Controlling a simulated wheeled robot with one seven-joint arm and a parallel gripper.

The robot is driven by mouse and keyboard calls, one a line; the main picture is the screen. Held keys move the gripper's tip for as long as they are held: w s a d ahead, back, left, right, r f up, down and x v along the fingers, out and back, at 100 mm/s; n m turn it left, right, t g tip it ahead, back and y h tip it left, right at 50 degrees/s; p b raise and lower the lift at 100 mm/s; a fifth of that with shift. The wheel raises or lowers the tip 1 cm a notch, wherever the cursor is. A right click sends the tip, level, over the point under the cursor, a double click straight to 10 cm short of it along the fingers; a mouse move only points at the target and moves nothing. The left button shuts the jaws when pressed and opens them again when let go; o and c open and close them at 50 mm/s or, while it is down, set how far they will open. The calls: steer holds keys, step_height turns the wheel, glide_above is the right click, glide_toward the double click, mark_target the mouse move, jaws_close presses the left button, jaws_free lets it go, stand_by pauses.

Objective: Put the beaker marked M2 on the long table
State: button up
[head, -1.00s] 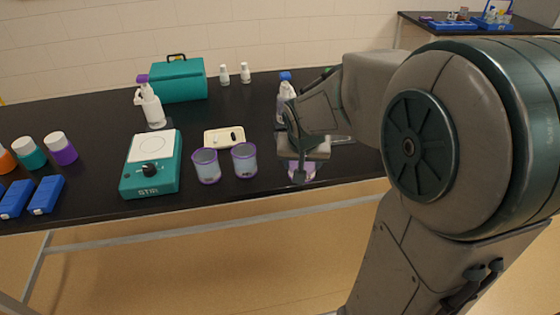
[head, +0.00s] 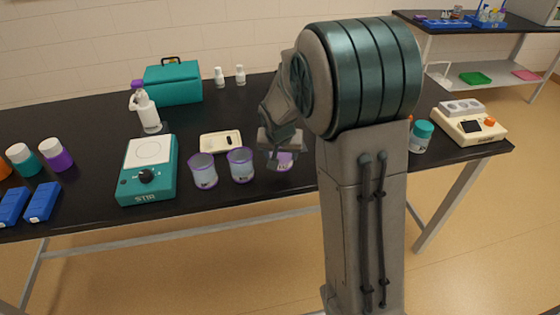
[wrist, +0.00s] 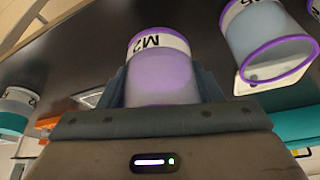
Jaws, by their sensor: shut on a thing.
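The beaker marked M2 (wrist: 160,72) is clear with a purple rim and a white label band, and looks tinted purple. My gripper (wrist: 165,88) is shut on it, one finger on each side. In the head view the held beaker (head: 285,162) is partly hidden by my gripper (head: 278,145). It appears upright over the front part of the long black table (head: 240,108), right of two similar beakers. I cannot tell whether its base touches the tabletop.
Two purple-rimmed beakers (head: 203,170) (head: 241,165) stand close left of the held one. A cream device (head: 469,124) and teal-capped jar (head: 421,136) stand right.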

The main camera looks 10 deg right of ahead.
mark_target(280, 164)
steer(key=shift+w+a+f, duration=0.1)
steer(key=shift+w+f, duration=0.2)
steer(key=shift+w, duration=0.2)
steer(key=shift+f+p, duration=0.3)
steer(key=shift+f, duration=1.65)
steer(key=shift+f, duration=0.1)
steer(key=shift+f, duration=0.1)
steer(key=o, duration=1)
steer(key=shift+o, duration=0.2)
